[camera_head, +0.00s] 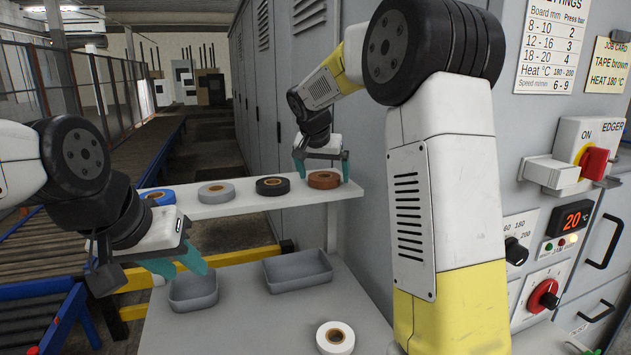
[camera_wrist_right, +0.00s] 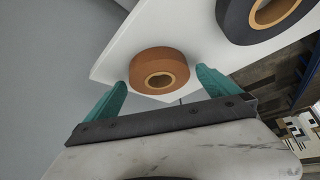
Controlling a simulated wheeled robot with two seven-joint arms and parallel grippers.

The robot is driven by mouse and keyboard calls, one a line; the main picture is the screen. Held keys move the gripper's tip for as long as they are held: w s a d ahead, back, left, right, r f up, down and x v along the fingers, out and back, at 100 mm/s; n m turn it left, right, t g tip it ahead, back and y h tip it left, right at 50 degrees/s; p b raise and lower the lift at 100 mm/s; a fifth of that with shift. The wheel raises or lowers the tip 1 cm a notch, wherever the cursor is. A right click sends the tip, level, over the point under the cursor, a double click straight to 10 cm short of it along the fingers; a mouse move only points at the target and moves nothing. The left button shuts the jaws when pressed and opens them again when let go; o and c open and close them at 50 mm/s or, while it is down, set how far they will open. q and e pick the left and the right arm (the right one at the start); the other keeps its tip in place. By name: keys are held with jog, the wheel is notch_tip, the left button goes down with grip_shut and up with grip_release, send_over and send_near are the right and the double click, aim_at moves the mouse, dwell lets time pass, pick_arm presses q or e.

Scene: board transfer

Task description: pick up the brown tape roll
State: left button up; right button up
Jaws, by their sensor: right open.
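The brown tape roll (camera_head: 323,180) lies flat at the right end of a white shelf (camera_head: 235,205). It also shows in the right wrist view (camera_wrist_right: 159,71), between and just ahead of my fingertips. My right gripper (camera_head: 322,167) is open at the roll, with a teal finger on either side of it in the head view. In the right wrist view the open right gripper (camera_wrist_right: 160,88) holds nothing, and I cannot tell whether a finger touches the roll. My left gripper (camera_head: 180,268) is open and empty, low at the left, away from the shelf.
A black tape roll (camera_head: 272,186) lies just left of the brown one, then a grey roll (camera_head: 216,192) and a blue roll (camera_head: 158,197). Below stand two grey bins (camera_head: 193,291) (camera_head: 298,270) and a white roll (camera_head: 335,338). A control panel (camera_head: 560,250) is at the right.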

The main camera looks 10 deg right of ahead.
jog(key=shift+w+f, duration=0.1)
jog(key=shift+f, duration=0.1)
jog(key=c, duration=1.3)
jog(key=shift+c, duration=0.5)
jog(key=shift+r, duration=0.15)
